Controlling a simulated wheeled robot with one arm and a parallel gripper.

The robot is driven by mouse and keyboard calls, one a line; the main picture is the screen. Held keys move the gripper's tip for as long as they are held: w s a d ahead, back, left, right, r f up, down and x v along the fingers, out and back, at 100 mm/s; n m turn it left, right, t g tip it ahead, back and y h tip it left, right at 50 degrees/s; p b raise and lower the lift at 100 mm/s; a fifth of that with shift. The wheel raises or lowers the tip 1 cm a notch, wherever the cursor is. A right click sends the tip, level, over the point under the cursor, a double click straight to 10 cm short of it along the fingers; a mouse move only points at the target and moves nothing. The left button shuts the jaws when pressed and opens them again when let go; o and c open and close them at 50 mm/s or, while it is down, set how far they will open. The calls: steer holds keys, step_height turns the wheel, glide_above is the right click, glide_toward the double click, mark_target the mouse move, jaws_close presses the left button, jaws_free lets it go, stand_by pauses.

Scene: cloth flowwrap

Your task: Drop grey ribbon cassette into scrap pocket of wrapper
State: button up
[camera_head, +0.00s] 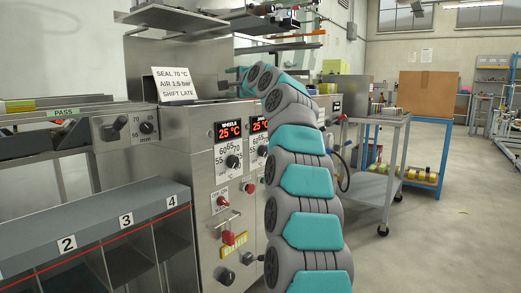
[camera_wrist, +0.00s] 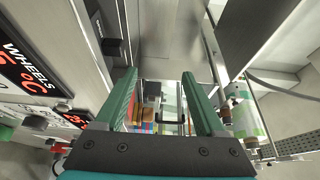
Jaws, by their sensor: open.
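The wrapper (camera_head: 205,165) is a stainless steel machine with dials, red 25 °C displays and a yellow label, left of my arm in the head view. Its panel with the WHEELS display (camera_wrist: 28,68) fills the left of the wrist view. My gripper (camera_wrist: 160,75) shows two green fingers, spread apart, with nothing held between them. In the head view my teal and grey arm covers part of the wrapper, and the gripper is hidden at its far end. I cannot make out the grey ribbon cassette or the scrap pocket in either view.
A grey divider bin (camera_head: 75,230) with numbered compartments stands at front left. A sign card (camera_head: 174,86) stands on the wrapper. A metal cart (camera_head: 372,186) is right of my arm, with a cardboard box (camera_head: 427,94) on a blue-framed bench behind. The floor at right is open.

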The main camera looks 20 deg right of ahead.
steer(key=shift+s, duration=0.1)
steer(key=b+v, duration=0.1)
steer(key=v, duration=0.6)
steer(key=shift+s, duration=0.3)
stand_by(0.5)
steer(key=s+a+f+n+g+p, duration=0.2)
steer(key=s+a+f+n+g, duration=0.35)
steer(key=s+f, duration=0.45)
steer(key=s+a+f+n+g+p, duration=0.35)
steer(key=s+a+f, duration=0.35)
steer(key=f, duration=0.6)
steer(key=s+d+f+n+g+h+p, duration=0.1)
steer(key=s+f, duration=0.5)
steer(key=s, duration=0.7)
steer(key=s+d+f+n+g+h+p, duration=0.1)
steer(key=s+d+f+n+g, duration=0.2)
steer(key=s, duration=1)
steer(key=s+d+f+n+g+h+p, duration=0.1)
steer(key=s+d+f+n+g, duration=0.1)
steer(key=s+f+g, duration=0.4)
steer(key=s+d+f, duration=0.1)
steer(key=s+f, duration=0.4)
steer(key=s, duration=0.2)
steer(key=shift+s+d+n+h, duration=0.2)
steer(key=shift+n+h, duration=0.1)
steer(key=shift+h, duration=0.1)
steer(key=shift+f, duration=0.1)
